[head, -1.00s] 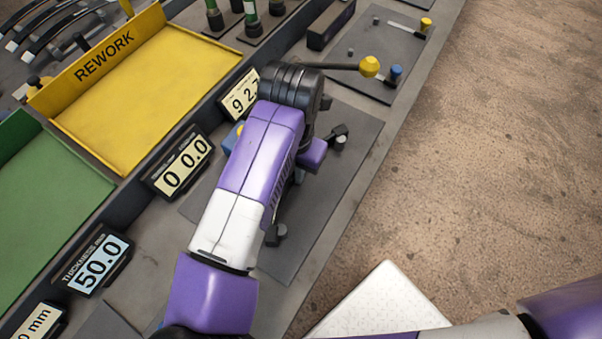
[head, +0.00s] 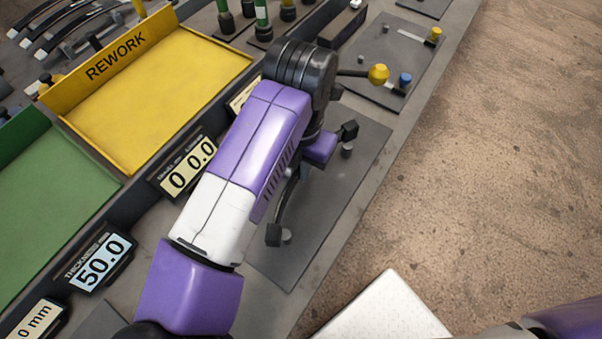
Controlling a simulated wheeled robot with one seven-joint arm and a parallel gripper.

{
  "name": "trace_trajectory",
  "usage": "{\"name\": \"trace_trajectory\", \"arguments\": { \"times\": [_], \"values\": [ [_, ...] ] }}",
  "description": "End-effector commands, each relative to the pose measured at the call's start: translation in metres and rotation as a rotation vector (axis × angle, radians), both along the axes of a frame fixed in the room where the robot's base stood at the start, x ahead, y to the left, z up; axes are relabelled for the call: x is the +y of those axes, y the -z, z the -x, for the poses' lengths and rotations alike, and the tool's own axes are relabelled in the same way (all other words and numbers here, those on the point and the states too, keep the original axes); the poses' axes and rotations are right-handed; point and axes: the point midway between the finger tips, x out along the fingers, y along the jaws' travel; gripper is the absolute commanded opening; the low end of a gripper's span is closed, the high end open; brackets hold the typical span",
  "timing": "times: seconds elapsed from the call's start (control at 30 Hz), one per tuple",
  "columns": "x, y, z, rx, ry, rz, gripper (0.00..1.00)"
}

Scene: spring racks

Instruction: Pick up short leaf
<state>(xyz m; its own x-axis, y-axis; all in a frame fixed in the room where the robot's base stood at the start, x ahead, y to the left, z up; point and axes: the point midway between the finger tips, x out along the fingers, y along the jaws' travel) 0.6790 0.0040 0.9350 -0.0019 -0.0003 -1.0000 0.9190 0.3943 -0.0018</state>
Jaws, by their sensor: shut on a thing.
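The short leaf (head: 283,206) is a dark curved strip with black blocks at its ends. One end block shows at the upper right of the grey mat, the other at the lower left. My gripper (head: 319,149) is at the leaf's middle, shut on it. My purple and white arm hides the fingertips and part of the leaf. The end blocks show a little apart from the small grey posts (head: 347,150) on the mat, so the leaf seems slightly raised.
A yellow REWORK tray (head: 165,85) and a green tray (head: 50,195) lie to the left, with numeric displays (head: 188,167) along their edge. A yellow-knobbed lever (head: 378,74) stands beyond my wrist. Longer leaves (head: 60,38) rest at the upper left. Open floor is at right.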

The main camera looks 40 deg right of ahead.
Motion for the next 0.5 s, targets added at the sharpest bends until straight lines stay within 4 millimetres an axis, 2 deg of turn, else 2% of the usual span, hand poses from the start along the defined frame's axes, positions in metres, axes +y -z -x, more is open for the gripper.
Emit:
{"name": "trace_trajectory", "arguments": {
  "times": [0.03,0.3,0.5],
  "values": [
    [0.000,-0.013,-0.001,-0.007,0.004,-0.002,0.00],
    [0.000,-0.081,-0.001,-0.009,0.005,-0.003,0.00],
    [0.000,-0.123,-0.001,-0.006,0.003,-0.003,0.00]
  ]
}}
